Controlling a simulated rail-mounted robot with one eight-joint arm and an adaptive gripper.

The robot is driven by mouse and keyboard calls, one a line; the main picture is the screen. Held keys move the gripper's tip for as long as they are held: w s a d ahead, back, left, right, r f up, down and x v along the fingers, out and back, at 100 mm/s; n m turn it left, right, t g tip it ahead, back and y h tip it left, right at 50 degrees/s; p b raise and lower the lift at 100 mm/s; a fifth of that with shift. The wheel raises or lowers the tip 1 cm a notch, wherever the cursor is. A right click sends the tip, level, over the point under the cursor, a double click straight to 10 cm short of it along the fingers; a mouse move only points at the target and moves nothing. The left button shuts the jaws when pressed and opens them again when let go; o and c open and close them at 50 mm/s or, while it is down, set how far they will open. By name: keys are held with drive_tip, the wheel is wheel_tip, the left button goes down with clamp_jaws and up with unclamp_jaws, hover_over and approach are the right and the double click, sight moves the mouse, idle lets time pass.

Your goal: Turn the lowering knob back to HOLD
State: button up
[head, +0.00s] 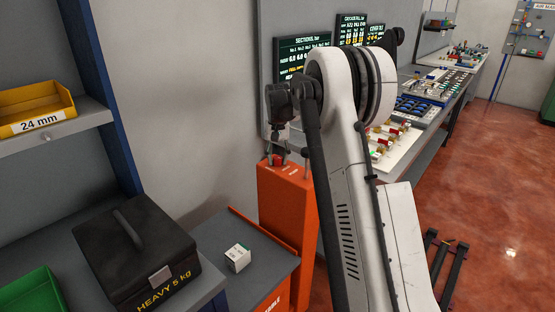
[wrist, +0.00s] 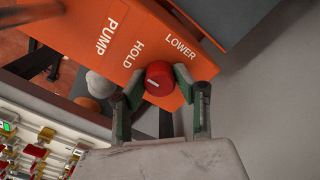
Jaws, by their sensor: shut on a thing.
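The red round knob (wrist: 158,75) sits on the top panel of an orange unit (wrist: 160,30) marked PUMP, HOLD and LOWER. A small pale mark shows on the knob, but I cannot tell surely which label it points to. My gripper (wrist: 158,80) is shut on the knob, with one green-padded finger on each side. In the head view my gripper (head: 278,160) reaches down onto the top of the orange unit (head: 287,195). The knob is mostly hidden there by the fingers.
A grey table with a small white box (head: 237,258) stands left of the orange unit. A black HEAVY 5 kg case (head: 135,250) is further left. A dark lever (head: 306,168) rises beside the gripper. Display panels (head: 300,50) hang behind my arm.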

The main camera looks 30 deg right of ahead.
sight(277, 157)
drive_tip(key=o, duration=1.1)
wheel_tip(277, 157, up, 12)
drive_tip(key=shift+r, duration=0.1)
